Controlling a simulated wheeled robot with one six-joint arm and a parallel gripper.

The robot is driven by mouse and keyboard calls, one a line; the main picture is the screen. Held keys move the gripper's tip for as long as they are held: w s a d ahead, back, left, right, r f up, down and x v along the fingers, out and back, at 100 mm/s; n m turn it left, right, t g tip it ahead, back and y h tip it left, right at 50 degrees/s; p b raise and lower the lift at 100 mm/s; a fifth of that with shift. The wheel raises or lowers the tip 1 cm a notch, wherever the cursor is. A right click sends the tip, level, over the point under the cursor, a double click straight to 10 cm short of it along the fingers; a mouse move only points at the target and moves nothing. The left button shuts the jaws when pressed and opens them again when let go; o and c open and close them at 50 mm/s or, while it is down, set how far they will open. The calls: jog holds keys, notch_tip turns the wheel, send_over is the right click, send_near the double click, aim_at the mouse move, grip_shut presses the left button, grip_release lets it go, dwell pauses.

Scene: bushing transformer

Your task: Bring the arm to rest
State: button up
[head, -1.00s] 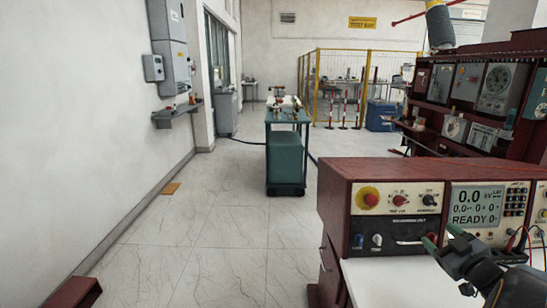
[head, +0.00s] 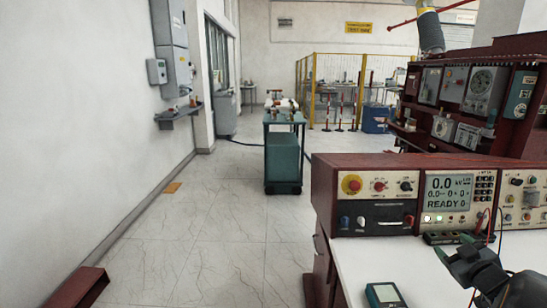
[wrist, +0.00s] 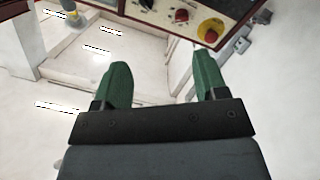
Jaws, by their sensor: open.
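My gripper (head: 453,247) is at the lower right of the head view, in front of the red test console and over the white bench top. Its green fingers are spread apart and hold nothing. In the wrist view the gripper (wrist: 163,78) shows both fingers with a clear gap between them. The console's red knob on a yellow ring (wrist: 211,30) lies beyond the right finger.
The red console (head: 330,185) stands on the white bench (head: 430,275), with a teal handheld meter (head: 384,295) near the front. A green trolley (head: 283,162) stands ahead. A dark red instrument rack (head: 480,55) is at right.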

jog(key=s+d+f+m+g+h, duration=0.3)
jog(key=d+f+m+g+h, duration=0.1)
jog(key=h, duration=0.1)
jog(key=s+a+m+g+p, duration=0.4)
jog(key=g, duration=0.2)
jog(key=s+a+r+n+g+y+p, duration=0.1)
jog(key=a+r+p, duration=0.3)
jog(key=a, duration=0.6)
jog(key=s+a+r+n+g+y+p, duration=0.1)
jog(key=s+a+r+y+p, duration=0.2)
jog(key=a, duration=0.8)
jog(key=s+a+r+n+g+y+p, duration=0.1)
jog(key=a+r+p, duration=0.3)
jog(key=a, duration=0.7)
notch_tip(320, 180, up, 3)
jog(key=shift+s+a+f+y+p, duration=0.25)
jog(key=shift+s+y+p, duration=0.15)
jog(key=shift+s+y, duration=0.4)
jog(key=shift+w, duration=0.15)
